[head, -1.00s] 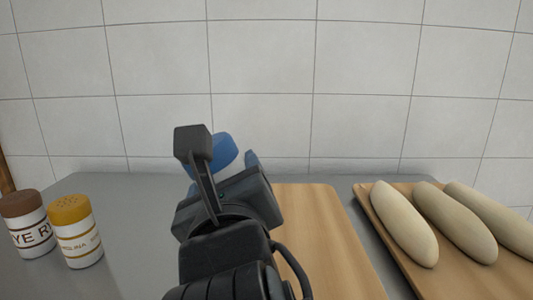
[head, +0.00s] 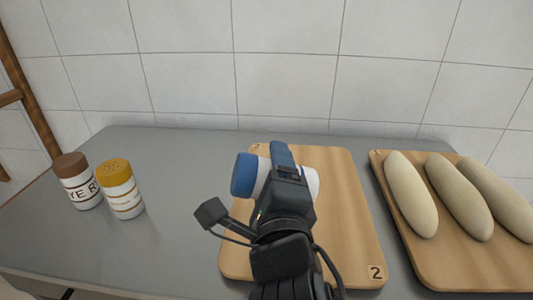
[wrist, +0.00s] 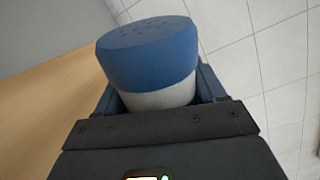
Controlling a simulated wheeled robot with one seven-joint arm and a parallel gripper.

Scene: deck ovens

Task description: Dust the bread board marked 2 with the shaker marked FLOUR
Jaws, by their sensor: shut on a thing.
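My gripper (head: 281,172) is shut on a white shaker with a blue perforated cap. The shaker (head: 312,183) is tipped on its side above the board, its blue cap (head: 243,175) toward the left. Its label is hidden. In the wrist view the blue cap (wrist: 148,50) with its holes and part of the white body (wrist: 160,97) show between the fingers. The bread board marked 2 (head: 345,215) lies below my gripper, bare where I can see it, with the 2 at its front right corner. My arm hides part of it.
A brown-capped shaker (head: 78,182) lettered "YE R" and a yellow-capped shaker (head: 121,190) stand upright at the left. Another board (head: 450,265) with 3 pale loaves lies at the right.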

